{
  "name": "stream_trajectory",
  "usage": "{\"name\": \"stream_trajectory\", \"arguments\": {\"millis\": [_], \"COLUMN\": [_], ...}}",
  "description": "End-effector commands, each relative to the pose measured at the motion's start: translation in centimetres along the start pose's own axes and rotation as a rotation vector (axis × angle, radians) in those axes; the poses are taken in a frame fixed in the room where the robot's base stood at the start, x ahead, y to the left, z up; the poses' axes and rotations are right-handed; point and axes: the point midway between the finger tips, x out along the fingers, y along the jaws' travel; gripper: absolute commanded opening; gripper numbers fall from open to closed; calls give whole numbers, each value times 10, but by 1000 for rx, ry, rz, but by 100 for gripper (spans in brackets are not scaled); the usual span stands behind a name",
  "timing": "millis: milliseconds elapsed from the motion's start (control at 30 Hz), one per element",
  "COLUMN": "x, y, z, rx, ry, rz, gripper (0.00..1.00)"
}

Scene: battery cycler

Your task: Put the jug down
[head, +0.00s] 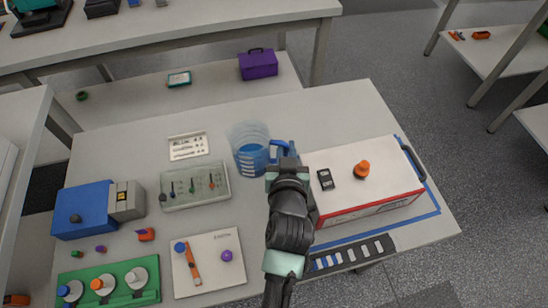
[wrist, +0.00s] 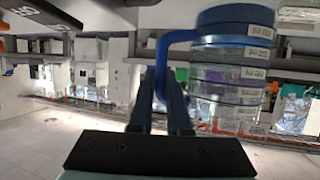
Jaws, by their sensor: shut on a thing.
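The jug (head: 249,152) is clear with blue in its lower part and a blue handle (head: 281,149). It looks upright over the middle of the table, left of the white and red box; I cannot tell whether its base touches the tabletop. In the wrist view the jug (wrist: 237,75) shows at the upper right with several pale labels, and its blue handle runs down between my fingers. My gripper (head: 283,160) is shut on the handle from the near right side. Its fingers also show in the wrist view (wrist: 166,100).
A white box with red sides (head: 345,170) stands close right of my gripper, carrying an orange knob (head: 362,169) and a black device (head: 325,179). A clear tray (head: 195,186) and a labelled white plate (head: 188,146) lie left of the jug. Bare tabletop (head: 325,110) lies behind.

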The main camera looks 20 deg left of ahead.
Motion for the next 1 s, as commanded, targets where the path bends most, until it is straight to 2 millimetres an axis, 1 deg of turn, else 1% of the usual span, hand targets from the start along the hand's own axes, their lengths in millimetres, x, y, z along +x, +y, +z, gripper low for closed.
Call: {"name": "stream_trajectory", "arguments": {"millis": [33,200,433,867,900,967,1000], "x": [3,9,20,23,23,22,22], "y": [0,0,1,1,1,1,1], "z": [8,21,49,56,58,56,56], "rx": [1,0,2,1,0,0,0], "ry": [1,5,3,6,2,2,2], "rz": [0,0,0,2,1,1,1], "gripper": [0,0,0,0,17,28,28]}}
